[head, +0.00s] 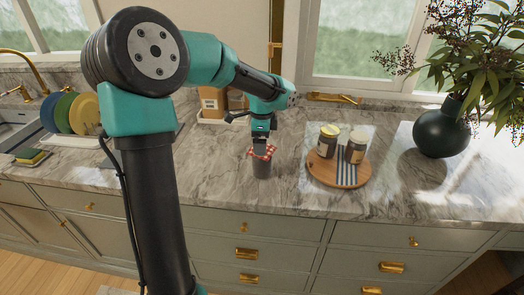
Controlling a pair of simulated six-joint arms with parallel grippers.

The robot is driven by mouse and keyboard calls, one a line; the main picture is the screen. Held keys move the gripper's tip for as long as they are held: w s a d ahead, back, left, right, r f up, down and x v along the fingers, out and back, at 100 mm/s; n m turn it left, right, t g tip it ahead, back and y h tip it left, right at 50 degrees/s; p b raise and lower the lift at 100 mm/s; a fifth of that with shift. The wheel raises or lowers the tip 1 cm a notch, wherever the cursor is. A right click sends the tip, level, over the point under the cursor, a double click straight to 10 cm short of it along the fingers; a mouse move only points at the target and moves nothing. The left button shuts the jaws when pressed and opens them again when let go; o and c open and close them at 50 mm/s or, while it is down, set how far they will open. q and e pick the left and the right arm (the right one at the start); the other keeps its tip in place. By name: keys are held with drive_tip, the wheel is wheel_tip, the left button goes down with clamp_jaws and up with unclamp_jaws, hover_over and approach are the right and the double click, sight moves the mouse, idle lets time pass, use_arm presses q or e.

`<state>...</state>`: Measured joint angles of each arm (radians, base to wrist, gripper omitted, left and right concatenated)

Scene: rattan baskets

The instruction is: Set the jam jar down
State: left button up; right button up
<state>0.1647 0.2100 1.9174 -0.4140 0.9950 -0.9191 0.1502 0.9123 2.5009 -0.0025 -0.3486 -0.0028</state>
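The jam jar (261,169) is dark and has a red-and-white checked cloth lid. It is upright at the middle of the marble counter, left of a round wooden board (346,178). My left gripper (261,146) points down at the jar from above. A dark finger overlaps the front of the lid, with red cloth showing on both sides of it, and the gripper looks shut on the jar. I cannot tell whether the jar's base touches the counter. My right gripper is not in view.
Two jars, one with a pale lid (328,141) and one darker (355,147), stand on the board. A dark green vase (440,132) with foliage is at the right. Colored plates (84,114) stand at the left. Brown packages (211,103) are behind my arm. The counter's front edge is close to the jar.

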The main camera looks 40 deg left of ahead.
use_arm(q)
wheel_tip(320, 180, up, 5)
drive_tip(key=shift+r, duration=0.1)
idle(0.6)
